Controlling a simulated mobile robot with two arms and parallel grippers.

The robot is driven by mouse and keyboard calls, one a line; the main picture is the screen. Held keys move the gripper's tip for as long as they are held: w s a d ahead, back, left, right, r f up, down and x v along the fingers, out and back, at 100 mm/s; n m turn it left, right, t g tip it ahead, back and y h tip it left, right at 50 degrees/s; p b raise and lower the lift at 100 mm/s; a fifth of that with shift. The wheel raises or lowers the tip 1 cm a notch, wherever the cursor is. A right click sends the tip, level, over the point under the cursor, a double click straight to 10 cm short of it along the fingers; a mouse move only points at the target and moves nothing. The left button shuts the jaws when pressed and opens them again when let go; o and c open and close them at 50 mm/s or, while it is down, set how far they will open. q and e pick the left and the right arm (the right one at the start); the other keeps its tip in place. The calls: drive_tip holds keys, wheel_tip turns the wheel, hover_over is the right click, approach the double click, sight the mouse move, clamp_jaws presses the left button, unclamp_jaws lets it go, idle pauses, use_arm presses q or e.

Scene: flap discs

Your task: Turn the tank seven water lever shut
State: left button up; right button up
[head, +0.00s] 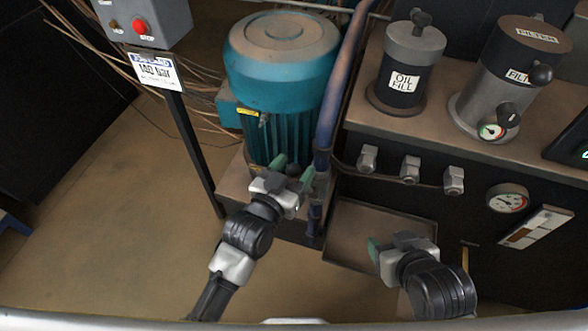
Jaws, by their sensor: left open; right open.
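I see no label reading tank seven and cannot make out a water lever in the head view. My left gripper (292,169) is open, with green fingertips, in front of the base of the teal motor (281,62) and beside the blue upright pipe (335,95). A small dark red part (292,170) shows between its fingers; I cannot tell what it is or whether they touch it. My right gripper (390,244) is open over the dark drip tray (348,228), with nothing seen between its fingers.
Several grey valve blocks (410,169) line the cabinet front, with a round gauge (507,198) to their right. An oil fill cap (407,70) and filter (500,75) stand on top. A control box (146,20) on a post stands left.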

drive_tip(key=shift+r, duration=0.1)
use_arm(q)
clamp_jaws()
idle(0.3)
